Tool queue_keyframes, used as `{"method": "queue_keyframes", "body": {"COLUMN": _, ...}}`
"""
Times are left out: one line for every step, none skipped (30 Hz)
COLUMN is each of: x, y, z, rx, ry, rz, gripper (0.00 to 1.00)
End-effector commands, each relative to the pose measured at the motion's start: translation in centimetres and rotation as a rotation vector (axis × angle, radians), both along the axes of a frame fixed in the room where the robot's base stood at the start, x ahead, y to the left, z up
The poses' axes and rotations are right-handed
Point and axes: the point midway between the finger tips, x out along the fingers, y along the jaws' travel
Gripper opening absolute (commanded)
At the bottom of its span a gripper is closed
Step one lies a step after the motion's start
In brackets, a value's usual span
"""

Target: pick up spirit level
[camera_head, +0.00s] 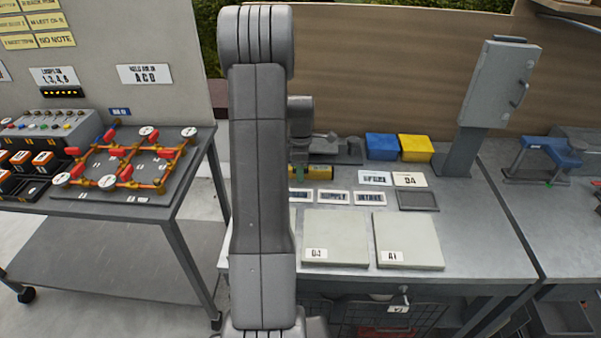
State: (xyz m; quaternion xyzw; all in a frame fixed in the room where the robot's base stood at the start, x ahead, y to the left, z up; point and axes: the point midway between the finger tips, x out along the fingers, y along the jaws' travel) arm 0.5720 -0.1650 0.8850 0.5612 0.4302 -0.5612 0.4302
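A short yellow bar (319,172), which looks like the spirit level, lies on the grey workbench toward the back. Its left end is hidden behind my arm. My arm stands upright through the middle of the view and covers part of the bench. My gripper (299,174) is small and partly hidden behind the arm, at the left part of the yellow bar. A bit of green shows at its tips. I cannot tell whether the fingers touch the bar or are closed on it.
Blue (381,147) and yellow (415,148) bins stand right of the bar, beside a grey upright cabinet (500,83). Labels and two pale panels (335,237) (408,240) lie in front. A left cart (190,185) holds a red-and-orange pipe manifold (130,158).

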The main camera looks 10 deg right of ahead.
Motion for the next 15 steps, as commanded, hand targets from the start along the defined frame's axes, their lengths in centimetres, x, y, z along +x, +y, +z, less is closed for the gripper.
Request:
{"method": "queue_keyframes", "body": {"x": 0.01, "y": 0.0, "z": 0.02, "rx": 0.0, "ry": 0.0, "rz": 0.0, "gripper": 0.26}}
{"method": "queue_keyframes", "body": {"x": 0.01, "y": 0.0, "z": 0.02, "rx": 0.0, "ry": 0.0, "rz": 0.0, "gripper": 0.2}}
{"method": "queue_keyframes", "body": {"x": 0.01, "y": 0.0, "z": 0.02, "rx": 0.0, "ry": 0.0, "rz": 0.0, "gripper": 0.12}}
{"method": "queue_keyframes", "body": {"x": 0.01, "y": 0.0, "z": 0.02, "rx": 0.0, "ry": 0.0, "rz": 0.0, "gripper": 0.06}}
{"method": "queue_keyframes", "body": {"x": 0.01, "y": 0.0, "z": 0.03, "rx": 0.0, "ry": 0.0, "rz": 0.0, "gripper": 0.0}}
{"method": "queue_keyframes", "body": {"x": 0.01, "y": 0.0, "z": 0.03, "rx": 0.0, "ry": 0.0, "rz": 0.0, "gripper": 0.0}}
{"method": "queue_keyframes", "body": {"x": 0.02, "y": -0.01, "z": 0.05, "rx": 0.0, "ry": 0.0, "rz": 0.0, "gripper": 0.0}}
{"method": "queue_keyframes", "body": {"x": 0.02, "y": -0.01, "z": 0.06, "rx": 0.0, "ry": -0.001, "rz": 0.0, "gripper": 0.0}}
{"method": "queue_keyframes", "body": {"x": 0.02, "y": -0.01, "z": 0.06, "rx": 0.0, "ry": -0.001, "rz": 0.0, "gripper": 0.0}}
{"method": "queue_keyframes", "body": {"x": 0.02, "y": -0.01, "z": 0.06, "rx": 0.0, "ry": 0.0, "rz": 0.0, "gripper": 0.0}}
{"method": "queue_keyframes", "body": {"x": 0.02, "y": -0.01, "z": 0.06, "rx": 0.0, "ry": 0.0, "rz": 0.0, "gripper": 0.0}}
{"method": "queue_keyframes", "body": {"x": 0.03, "y": -0.01, "z": 0.09, "rx": 0.0, "ry": -0.001, "rz": 0.0, "gripper": 0.0}}
{"method": "queue_keyframes", "body": {"x": 0.03, "y": -0.01, "z": 0.15, "rx": 0.0, "ry": -0.001, "rz": 0.0, "gripper": 0.0}}
{"method": "queue_keyframes", "body": {"x": 0.04, "y": -0.01, "z": 0.29, "rx": 0.0, "ry": -0.001, "rz": 0.0, "gripper": 0.0}}
{"method": "queue_keyframes", "body": {"x": 0.06, "y": -0.01, "z": 0.57, "rx": -0.001, "ry": -0.002, "rz": 0.0, "gripper": 0.0}}
